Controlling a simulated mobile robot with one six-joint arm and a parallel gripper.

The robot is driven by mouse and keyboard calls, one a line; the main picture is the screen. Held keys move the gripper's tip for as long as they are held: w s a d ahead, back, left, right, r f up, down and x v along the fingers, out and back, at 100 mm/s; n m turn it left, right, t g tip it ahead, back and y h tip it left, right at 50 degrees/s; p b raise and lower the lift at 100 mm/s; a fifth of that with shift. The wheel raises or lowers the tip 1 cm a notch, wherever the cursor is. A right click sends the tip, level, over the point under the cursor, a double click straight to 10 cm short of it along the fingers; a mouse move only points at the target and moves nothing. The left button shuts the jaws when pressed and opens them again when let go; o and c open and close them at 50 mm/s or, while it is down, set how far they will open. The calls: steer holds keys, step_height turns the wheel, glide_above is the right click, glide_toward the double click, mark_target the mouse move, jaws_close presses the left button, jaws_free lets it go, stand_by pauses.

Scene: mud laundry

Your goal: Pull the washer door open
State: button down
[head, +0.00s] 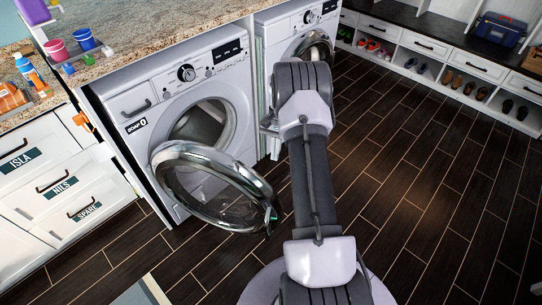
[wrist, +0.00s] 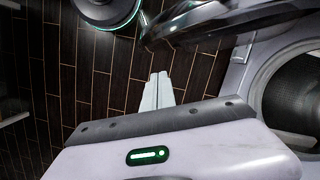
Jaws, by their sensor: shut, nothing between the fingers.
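The near washer (head: 135,105) is white, with its round glass door (head: 212,190) swung wide open toward the floor in front. The drum opening (head: 203,124) is uncovered behind it. In the wrist view the dark door (wrist: 235,22) spans the top and the drum opening (wrist: 296,95) shows at the right. My gripper (wrist: 157,90) has its two pale fingers together with nothing between them. It is over the floor, apart from the door and beside the washer front. In the head view my arm hides most of the gripper.
A second front-loading machine (head: 290,42) stands just right of the washer, partly behind my arm. White drawers (head: 62,185) are at the left, under a granite counter (head: 150,38) with cups and bottles. Shoe cubbies (head: 440,72) line the back. The dark floor at the right is clear.

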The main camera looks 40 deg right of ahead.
steer(key=s+a+f+b, duration=0.3)
steer(key=a+f, duration=0.2)
steer(key=f, duration=0.2)
steer(key=shift+f+b, duration=0.15)
steer(key=shift+b, duration=0.25)
steer(key=shift+a, duration=0.1)
steer(key=shift+a, duration=0.1)
